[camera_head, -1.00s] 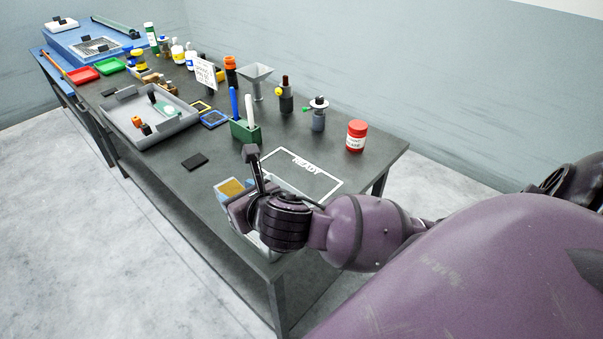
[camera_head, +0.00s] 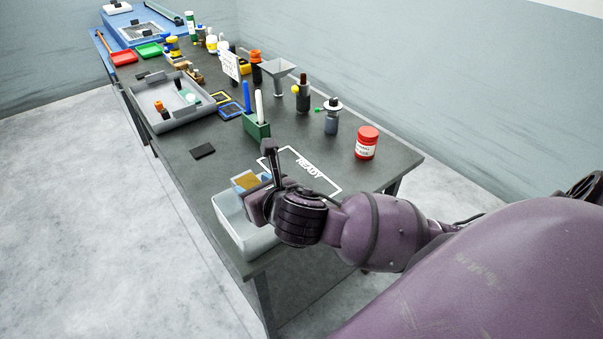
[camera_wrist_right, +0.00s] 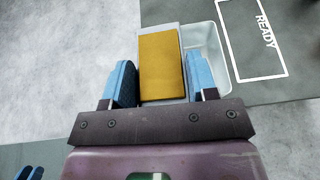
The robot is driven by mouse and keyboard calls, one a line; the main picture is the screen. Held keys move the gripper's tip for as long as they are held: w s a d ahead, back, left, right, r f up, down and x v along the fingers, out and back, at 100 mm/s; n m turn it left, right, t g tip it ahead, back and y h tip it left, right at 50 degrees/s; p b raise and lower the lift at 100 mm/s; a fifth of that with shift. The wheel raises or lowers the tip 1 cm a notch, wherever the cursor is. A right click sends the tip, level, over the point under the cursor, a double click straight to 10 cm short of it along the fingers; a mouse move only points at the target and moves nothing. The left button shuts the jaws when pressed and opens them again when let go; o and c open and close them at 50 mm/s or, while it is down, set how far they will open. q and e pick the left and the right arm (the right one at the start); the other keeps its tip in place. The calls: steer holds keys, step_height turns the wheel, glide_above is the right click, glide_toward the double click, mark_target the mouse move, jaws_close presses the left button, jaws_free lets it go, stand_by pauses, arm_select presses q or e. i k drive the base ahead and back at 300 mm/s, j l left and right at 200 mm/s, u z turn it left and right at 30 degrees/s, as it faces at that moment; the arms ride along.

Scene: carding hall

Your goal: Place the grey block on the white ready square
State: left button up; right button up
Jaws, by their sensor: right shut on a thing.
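My right gripper (camera_head: 252,184) is shut on the grey block (camera_wrist_right: 158,31), which shows a light grey edge and an ochre face between the blue fingers in the wrist view. The ochre face of the block also shows in the head view (camera_head: 247,181). The block is over the edge of a white bin (camera_head: 236,228) at the table's near end; its height above the bin is hard to tell. The white ready square (camera_head: 331,194) is an outline marked READY, right of the gripper and partly hidden by it. It appears empty where visible.
A red-lidded jar (camera_head: 367,142) stands beyond the square. A green holder (camera_head: 257,131) with a blue and a white stick is behind it. A small black block (camera_head: 203,151) lies left. A grey tray (camera_head: 172,124) and several bottles fill the back.

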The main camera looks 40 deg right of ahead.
mark_target(318, 180)
steer(key=k+l+u, duration=0.15)
steer(key=l, duration=0.25)
steer(key=k+l+u, duration=0.15)
steer(key=l, duration=0.25)
steer(key=k+l+u, duration=0.2)
steer(key=l, duration=0.2)
steer(key=i, duration=0.15)
steer(key=l, duration=0.05)
